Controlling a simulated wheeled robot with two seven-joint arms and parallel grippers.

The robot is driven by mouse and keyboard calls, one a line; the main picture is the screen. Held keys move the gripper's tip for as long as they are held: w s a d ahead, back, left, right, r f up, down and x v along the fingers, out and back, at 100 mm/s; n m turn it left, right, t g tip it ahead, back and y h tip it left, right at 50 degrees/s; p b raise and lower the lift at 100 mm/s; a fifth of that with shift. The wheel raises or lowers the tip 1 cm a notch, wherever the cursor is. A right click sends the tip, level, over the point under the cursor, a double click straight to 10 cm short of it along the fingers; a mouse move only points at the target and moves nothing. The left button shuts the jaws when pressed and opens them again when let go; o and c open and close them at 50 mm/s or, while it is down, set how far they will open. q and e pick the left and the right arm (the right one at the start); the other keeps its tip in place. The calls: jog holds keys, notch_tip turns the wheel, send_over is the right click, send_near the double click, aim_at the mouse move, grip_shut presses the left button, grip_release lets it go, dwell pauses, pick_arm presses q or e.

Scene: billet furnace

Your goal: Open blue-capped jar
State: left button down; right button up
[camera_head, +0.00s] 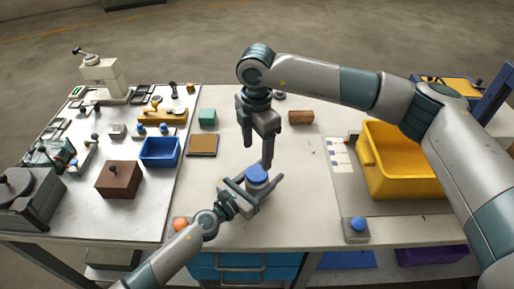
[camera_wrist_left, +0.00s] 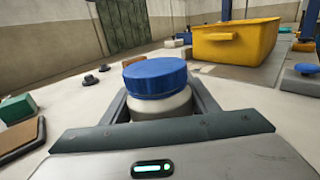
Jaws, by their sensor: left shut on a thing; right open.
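The jar (camera_head: 257,187) stands upright on the white table near its front edge, with a blue cap (camera_head: 257,173) on top. In the left wrist view the jar's pale body (camera_wrist_left: 160,106) sits between my finger bars, below the blue cap (camera_wrist_left: 155,77). My left gripper (camera_head: 262,186) is shut around the jar's body from the front left. My right gripper (camera_head: 257,152) hangs open, pointing down, just above and behind the blue cap. One of its fingers reaches down near the cap; whether it touches cannot be told.
A yellow bin (camera_head: 400,185) stands at right, with a blue button box (camera_head: 356,228) in front. At left are a blue tray (camera_head: 160,152), a brown box (camera_head: 118,179) and several tools. A wooden cylinder (camera_head: 300,117) and a green block (camera_head: 207,117) lie behind the jar.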

aim_at(257, 172)
jog(key=shift+m, duration=1)
jog(key=shift+f, duration=0.15)
jog(key=shift+f, duration=3.85)
jog(key=c, duration=1.1)
jog(key=shift+n, duration=0.3)
